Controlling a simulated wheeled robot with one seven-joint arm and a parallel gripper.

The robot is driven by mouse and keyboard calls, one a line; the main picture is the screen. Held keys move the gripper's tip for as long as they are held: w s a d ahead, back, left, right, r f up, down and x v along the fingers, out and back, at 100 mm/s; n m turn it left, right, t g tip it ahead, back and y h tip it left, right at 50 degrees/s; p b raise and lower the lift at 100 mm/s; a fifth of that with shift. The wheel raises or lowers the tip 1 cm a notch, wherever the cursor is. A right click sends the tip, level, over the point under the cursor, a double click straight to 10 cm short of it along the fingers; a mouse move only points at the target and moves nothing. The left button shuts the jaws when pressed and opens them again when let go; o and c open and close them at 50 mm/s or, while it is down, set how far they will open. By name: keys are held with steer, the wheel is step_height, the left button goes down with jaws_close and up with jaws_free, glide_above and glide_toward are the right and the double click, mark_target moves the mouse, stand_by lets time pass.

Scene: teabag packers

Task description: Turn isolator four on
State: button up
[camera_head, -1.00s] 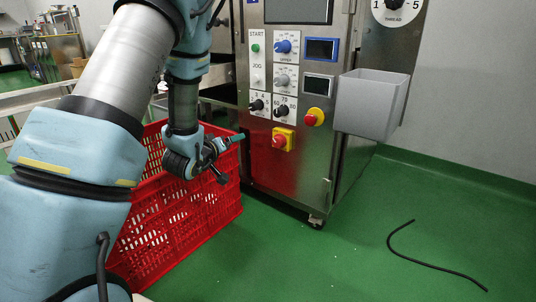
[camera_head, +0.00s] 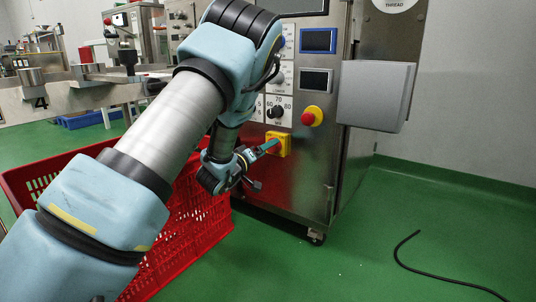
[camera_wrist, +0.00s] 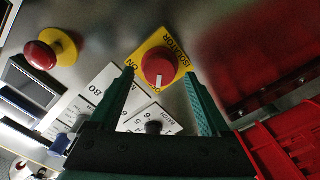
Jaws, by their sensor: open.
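The isolator is a red rotary knob (camera_wrist: 158,66) on a yellow plate (camera_wrist: 178,52) lettered ISOLATOR. In the wrist view its white mark points down the picture, while ON is printed at the plate's left. In the head view the yellow plate (camera_head: 285,144) is on the steel machine's front, partly hidden by my gripper. My gripper (camera_wrist: 158,76) is open and empty. Its green fingertips stand either side of the knob in the wrist view; I cannot tell whether they touch it. My gripper also shows at the plate in the head view (camera_head: 271,146). No number four shows on this isolator.
A red emergency button (camera_head: 308,118) on yellow is above and right of the isolator. A numbered dial (camera_head: 276,112) is just above. A red crate (camera_head: 190,238) stands below my arm.

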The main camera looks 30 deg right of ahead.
steer(key=shift+w+d, duration=0.35)
steer(key=shift+d, duration=0.3)
steer(key=shift+c, duration=0.3)
jaws_close()
steer(key=shift+r+m, duration=0.1)
steer(key=shift+m, duration=0.2)
steer(key=shift+s+m+p, duration=0.15)
steer(key=shift+m+p, duration=2.05)
steer(key=shift+m, duration=6.4)
